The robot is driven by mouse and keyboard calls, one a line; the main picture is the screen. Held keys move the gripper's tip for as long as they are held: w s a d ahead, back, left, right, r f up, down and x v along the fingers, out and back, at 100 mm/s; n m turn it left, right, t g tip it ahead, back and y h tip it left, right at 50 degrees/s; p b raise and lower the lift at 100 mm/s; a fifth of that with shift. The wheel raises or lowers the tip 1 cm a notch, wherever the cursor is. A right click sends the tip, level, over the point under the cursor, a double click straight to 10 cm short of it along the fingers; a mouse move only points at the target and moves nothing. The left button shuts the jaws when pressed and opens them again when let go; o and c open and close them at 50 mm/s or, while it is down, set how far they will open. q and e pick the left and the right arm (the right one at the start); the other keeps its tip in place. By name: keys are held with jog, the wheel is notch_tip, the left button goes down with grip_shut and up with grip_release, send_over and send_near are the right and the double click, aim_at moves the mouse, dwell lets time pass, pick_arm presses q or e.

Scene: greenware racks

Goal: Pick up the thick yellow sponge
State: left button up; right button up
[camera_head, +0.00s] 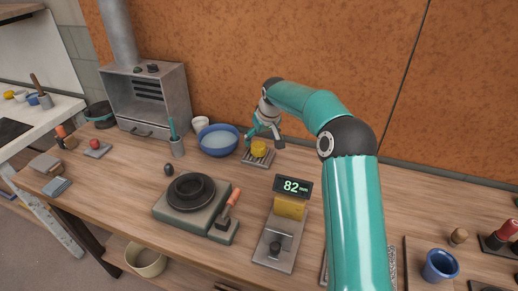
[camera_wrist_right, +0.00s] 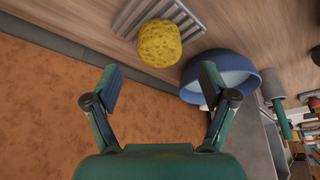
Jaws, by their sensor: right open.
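The thick yellow sponge (camera_head: 259,147) sits on a slatted grey rack (camera_head: 252,160) towards the back of the wooden table, to the right of the blue bowl. In the right wrist view the sponge (camera_wrist_right: 159,43) is rounded and pitted, and lies beyond the fingertips, near the top middle. My right gripper (camera_head: 264,138) is just above and behind the sponge in the head view. Its two fingers (camera_wrist_right: 159,82) are spread wide with nothing between them. It looks apart from the sponge. My left gripper is in neither view.
A blue bowl (camera_head: 218,141) of water stands close beside the rack, with a white cup (camera_head: 200,123) behind it. The orange wall (camera_head: 210,60) rises close behind. A display reading 82 mm (camera_head: 291,187) and a black wheel (camera_head: 191,190) stand nearer the front.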

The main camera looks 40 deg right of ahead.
aim_at(259, 145)
jog(key=p+x, duration=0.1)
jog(key=x, duration=0.4)
jog(key=shift+f, duration=0.15)
jog(key=c, duration=1)
